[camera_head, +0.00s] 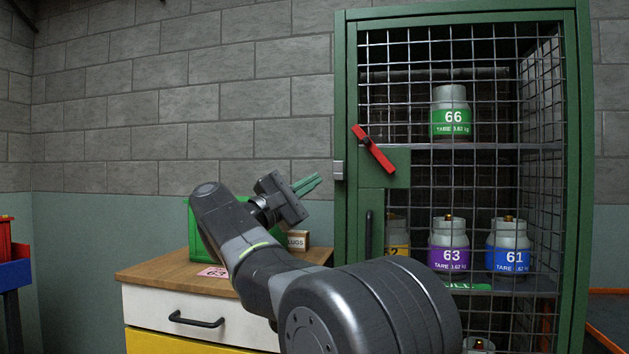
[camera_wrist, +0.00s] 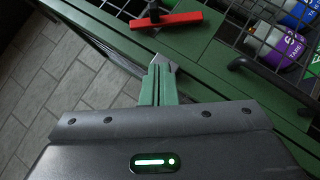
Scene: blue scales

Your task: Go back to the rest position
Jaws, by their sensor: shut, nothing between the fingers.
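My gripper (camera_head: 306,185) is raised above the wooden cabinet top and points right, toward the green cage's left post. Its green fingers are together with nothing between them. They also show in the wrist view (camera_wrist: 158,85), with the cage's green frame behind them. My arm reaches across the lower middle of the head view and hides part of the cabinet top.
The green mesh cage (camera_head: 348,100) stands at right with its door closed and a red handle (camera_head: 373,149) slanting. Inside are canisters marked 66 (camera_head: 450,112), 63 (camera_head: 449,243) and 61 (camera_head: 508,245). A green bin (camera_head: 196,225) and a LUGS box (camera_head: 298,241) stand on the wooden-topped cabinet (camera_head: 160,270).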

